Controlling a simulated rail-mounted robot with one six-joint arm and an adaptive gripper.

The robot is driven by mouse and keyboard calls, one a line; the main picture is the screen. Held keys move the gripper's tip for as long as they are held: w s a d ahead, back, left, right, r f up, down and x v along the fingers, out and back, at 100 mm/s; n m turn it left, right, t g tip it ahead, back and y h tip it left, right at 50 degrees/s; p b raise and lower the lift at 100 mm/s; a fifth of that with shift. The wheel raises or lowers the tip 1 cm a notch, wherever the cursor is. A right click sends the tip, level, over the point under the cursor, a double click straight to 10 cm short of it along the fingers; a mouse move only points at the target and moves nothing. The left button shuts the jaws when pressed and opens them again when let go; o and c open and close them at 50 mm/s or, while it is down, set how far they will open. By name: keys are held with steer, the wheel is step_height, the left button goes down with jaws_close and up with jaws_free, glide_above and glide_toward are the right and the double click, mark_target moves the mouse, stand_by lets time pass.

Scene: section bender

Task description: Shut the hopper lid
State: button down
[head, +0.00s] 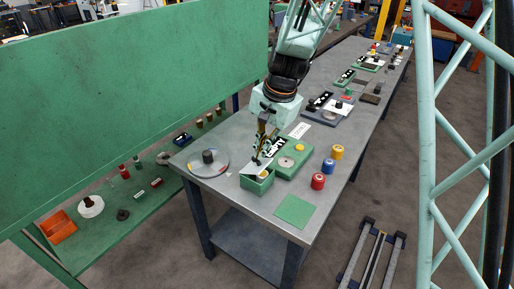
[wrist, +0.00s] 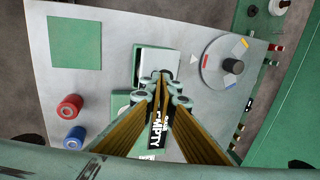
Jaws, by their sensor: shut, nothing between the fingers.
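The hopper (head: 257,186) is a small green open-topped box near the front edge of the grey bench. Its pale grey lid (head: 250,168) lies at a slant over the box's left and back part, leaving some of the opening uncovered. Something yellowish shows inside. In the wrist view the lid (wrist: 161,62) is a light plate just beyond the fingertips, with a dark strip of opening on its left. My gripper (head: 257,162) points down with its fingers shut and empty, close to the lid. Its fingertips (wrist: 163,82) overlap the lid's near edge; I cannot tell whether they touch.
A green unit (head: 292,158) with a round disc and yellow knob stands right behind the hopper. A dial with a black knob (head: 208,156) is at left. Red (head: 318,181), blue (head: 328,166) and yellow (head: 337,152) cylinders stand at right. A flat green square (head: 295,211) lies in front.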

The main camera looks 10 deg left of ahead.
steer(key=shift+s+d+f+b, duration=0.5)
steer(key=shift+d+f, duration=0.25)
steer(key=shift+f, duration=0.1)
steer(key=shift+s+d+f+b, duration=0.35)
steer(key=shift+d+f+b, duration=0.15)
steer(key=shift+d+f, duration=0.3)
steer(key=shift+a, duration=0.1)
steer(key=shift+r, duration=0.2)
steer(key=s+d+r+p, duration=0.3)
steer(key=s+d+r, duration=0.1)
steer(key=d+r, duration=0.3)
steer(key=shift+s+d+p, duration=0.3)
steer(key=shift+d, duration=0.35)
